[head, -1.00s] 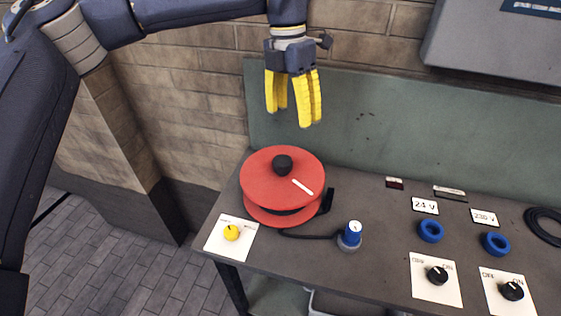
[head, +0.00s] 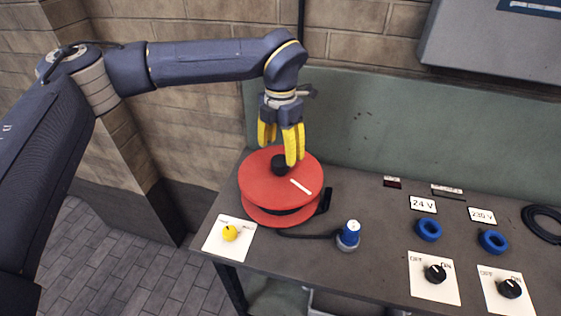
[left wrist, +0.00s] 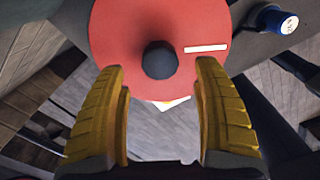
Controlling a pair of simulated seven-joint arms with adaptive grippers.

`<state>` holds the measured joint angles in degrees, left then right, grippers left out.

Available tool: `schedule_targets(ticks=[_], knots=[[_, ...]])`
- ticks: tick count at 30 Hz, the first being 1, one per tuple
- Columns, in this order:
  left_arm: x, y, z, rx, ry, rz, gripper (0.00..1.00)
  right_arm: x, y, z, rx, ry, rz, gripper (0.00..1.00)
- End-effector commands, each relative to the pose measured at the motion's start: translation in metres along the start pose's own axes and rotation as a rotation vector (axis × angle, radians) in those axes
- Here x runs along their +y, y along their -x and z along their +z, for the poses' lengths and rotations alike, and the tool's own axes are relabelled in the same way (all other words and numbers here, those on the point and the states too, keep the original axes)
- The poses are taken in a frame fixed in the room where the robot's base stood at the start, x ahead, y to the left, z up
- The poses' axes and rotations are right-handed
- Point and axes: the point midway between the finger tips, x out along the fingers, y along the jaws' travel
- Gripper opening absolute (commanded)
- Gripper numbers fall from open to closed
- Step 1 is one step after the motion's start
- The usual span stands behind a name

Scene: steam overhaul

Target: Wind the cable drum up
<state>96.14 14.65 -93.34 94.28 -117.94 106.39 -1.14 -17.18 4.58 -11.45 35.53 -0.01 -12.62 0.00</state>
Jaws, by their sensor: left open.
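The red cable drum (head: 262,187) lies flat on the workbench, with a black knob (head: 279,166) standing on its top disc and a white stripe beside it. A black cable runs from the drum to a blue plug (head: 348,235) on the bench. My left gripper (head: 282,150) hangs point-down over the knob, its yellow fingers open. In the left wrist view the drum (left wrist: 120,40) fills the upper middle, and the knob (left wrist: 159,60) shows beyond and between the open fingertips (left wrist: 163,75), with nothing held. My right gripper is not in view.
A white plate with a yellow knob (head: 230,233) lies at the bench's front left. Blue sockets (head: 428,229) (head: 493,242) and black rotary switches (head: 435,274) (head: 509,289) are on the right. A coiled black cable (head: 545,224) lies far right. A green panel (head: 370,130) rises behind.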

Motion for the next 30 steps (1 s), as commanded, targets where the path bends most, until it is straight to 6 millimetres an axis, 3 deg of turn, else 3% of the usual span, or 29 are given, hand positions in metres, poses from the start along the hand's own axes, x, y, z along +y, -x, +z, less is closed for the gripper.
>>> schedule_targets(ticks=[6, 12, 26, 30], knots=[[0.0, -0.03, 0.0, 0.001, -0.001, -0.001, 0.68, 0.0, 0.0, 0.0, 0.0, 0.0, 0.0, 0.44], [0.0, -0.045, 0.0, 0.0, -0.001, 0.0, 0.68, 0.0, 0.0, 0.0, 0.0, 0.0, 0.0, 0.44], [0.0, -0.05, 0.0, -0.001, -0.001, 0.001, 0.69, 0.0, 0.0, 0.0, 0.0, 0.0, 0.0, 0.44], [0.0, -0.05, 0.0, 0.0, -0.001, 0.001, 0.53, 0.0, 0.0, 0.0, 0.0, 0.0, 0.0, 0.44]])
